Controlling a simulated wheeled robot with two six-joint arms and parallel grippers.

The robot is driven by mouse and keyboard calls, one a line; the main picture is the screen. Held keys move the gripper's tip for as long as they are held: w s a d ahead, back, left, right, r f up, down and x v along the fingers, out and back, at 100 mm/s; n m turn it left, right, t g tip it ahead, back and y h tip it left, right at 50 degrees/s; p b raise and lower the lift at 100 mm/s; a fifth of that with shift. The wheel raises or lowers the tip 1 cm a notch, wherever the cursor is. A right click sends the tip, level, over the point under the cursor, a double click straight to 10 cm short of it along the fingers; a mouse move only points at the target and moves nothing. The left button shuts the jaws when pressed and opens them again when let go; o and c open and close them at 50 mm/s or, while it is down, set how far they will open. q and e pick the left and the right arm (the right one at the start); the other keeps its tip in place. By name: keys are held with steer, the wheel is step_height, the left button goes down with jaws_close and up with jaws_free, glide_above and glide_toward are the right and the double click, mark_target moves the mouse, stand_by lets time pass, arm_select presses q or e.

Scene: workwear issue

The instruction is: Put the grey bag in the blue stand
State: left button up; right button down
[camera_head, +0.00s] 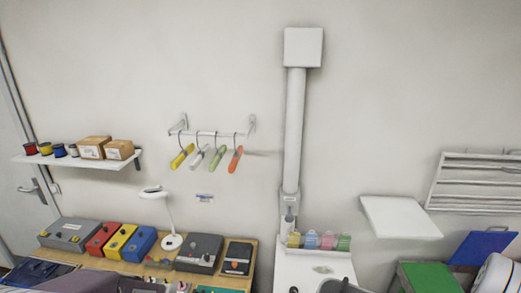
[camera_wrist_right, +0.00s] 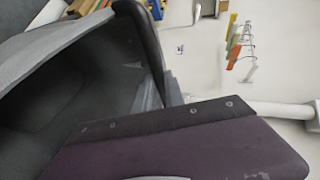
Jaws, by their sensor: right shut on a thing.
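The grey bag (camera_wrist_right: 40,110) fills the left of the right wrist view, close to the camera, its mouth open and its inside dark. A black strap (camera_wrist_right: 143,40) runs along its edge. My right gripper (camera_wrist_right: 162,92) shows only in part beside the strap and is shut; the strap is probably what it holds, but the contact is hidden. A blue tilted panel (camera_head: 482,247) at the lower right of the head view looks like the blue stand; its lower part is hidden. My left gripper is not in view.
A purple panel with a black riveted strip (camera_wrist_right: 170,121) lies close below the gripper. A bench with several coloured boxes (camera_head: 121,242) stands at the left. A white post (camera_head: 294,130) stands mid-wall.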

steer(key=shift+n+g+y, duration=0.6)
steer(key=shift+n+g, duration=0.1)
steer(key=shift+n, duration=0.2)
steer(key=a+f+b, duration=0.1)
steer(key=f+b, duration=0.6)
steer(key=f, duration=0.2)
steer(key=s+a+f+b, duration=0.1)
steer(key=a+f+b, duration=0.1)
steer(key=f+b, duration=0.6)
steer(key=a+f+b, duration=0.1)
steer(key=f+b, duration=0.6)
steer(key=f, duration=0.3)
steer(key=shift+s+a+f+b, duration=0.25)
steer(key=shift+b, duration=0.15)
steer(key=shift+r, duration=0.1)
